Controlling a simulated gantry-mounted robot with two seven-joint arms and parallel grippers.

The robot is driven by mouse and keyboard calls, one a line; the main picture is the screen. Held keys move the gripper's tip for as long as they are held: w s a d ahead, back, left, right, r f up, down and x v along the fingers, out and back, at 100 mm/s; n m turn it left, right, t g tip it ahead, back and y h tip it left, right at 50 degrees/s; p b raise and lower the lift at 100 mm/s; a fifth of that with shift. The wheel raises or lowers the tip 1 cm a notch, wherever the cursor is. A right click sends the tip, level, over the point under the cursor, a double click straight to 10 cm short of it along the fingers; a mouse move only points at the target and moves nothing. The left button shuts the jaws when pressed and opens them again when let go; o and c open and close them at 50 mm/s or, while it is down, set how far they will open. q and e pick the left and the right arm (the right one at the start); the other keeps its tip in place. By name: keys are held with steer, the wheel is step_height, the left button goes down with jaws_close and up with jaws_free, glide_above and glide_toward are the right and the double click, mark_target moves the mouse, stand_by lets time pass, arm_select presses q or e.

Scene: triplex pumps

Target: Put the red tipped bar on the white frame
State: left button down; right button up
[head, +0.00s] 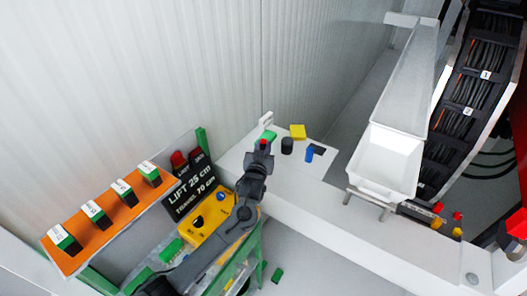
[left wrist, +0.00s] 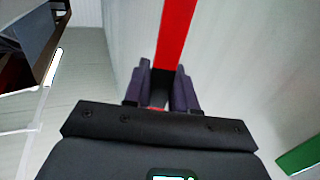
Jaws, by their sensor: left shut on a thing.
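My left gripper (head: 263,152) is over the white frame (head: 318,187), near its back left end. In the left wrist view the two fingers (left wrist: 161,68) are shut on the red tipped bar (left wrist: 176,32). The bar shows a long red part reaching up out of view and a dark part between the fingers. In the head view only a small red piece of the bar (head: 263,143) shows at the fingertips. Whether the bar touches the frame cannot be told. My right gripper is not in view.
On the white frame stand a black cylinder (head: 287,146), a yellow block (head: 298,131), a blue piece (head: 309,153) and a green piece (head: 268,135). An orange shelf (head: 98,220) with labelled blocks is at left. A white trough (head: 388,160) is at right.

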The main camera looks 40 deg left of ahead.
arm_select(q)
steer(key=shift+f, duration=0.75)
steer(key=shift+f, duration=0.1)
steer(key=c, duration=0.9)
jaws_free()
steer(key=shift+f, duration=0.1)
